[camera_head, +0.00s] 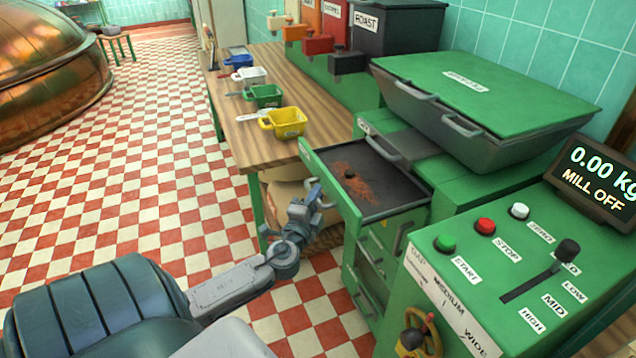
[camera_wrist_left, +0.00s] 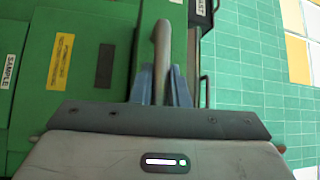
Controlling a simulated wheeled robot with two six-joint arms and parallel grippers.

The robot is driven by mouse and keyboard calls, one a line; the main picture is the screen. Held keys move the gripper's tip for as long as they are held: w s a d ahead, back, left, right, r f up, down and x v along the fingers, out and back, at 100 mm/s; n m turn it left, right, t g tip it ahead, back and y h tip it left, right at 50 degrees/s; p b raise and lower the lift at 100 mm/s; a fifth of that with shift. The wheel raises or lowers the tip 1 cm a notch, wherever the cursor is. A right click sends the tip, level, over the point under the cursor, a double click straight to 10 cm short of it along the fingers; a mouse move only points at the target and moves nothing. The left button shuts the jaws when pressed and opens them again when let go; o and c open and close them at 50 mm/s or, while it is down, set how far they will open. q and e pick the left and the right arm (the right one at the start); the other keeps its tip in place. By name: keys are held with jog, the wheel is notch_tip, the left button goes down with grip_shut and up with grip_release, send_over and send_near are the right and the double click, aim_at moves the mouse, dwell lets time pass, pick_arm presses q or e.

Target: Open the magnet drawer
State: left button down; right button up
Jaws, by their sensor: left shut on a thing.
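A green drawer (camera_head: 332,187) stands pulled out of the green mill cabinet. Its dark inside shows reddish-brown bits and a small dark lump. My left gripper (camera_head: 312,193) is at the outer face of the drawer front, shut on its handle. In the left wrist view the grey handle (camera_wrist_left: 162,45) runs between the two blue fingers (camera_wrist_left: 160,88). The gripper hides part of the handle in the head view. My right gripper is not in view.
More drawers (camera_head: 368,262) sit below the open one. A lidded green hopper (camera_head: 470,90) stands above. A control panel (camera_head: 500,270) is at the right. A wooden table (camera_head: 240,130) holds scoops, including a yellow one (camera_head: 287,122).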

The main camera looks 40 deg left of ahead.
pick_arm(q)
jog(key=shift+f, duration=0.1)
jog(key=c, duration=1.4)
grip_release()
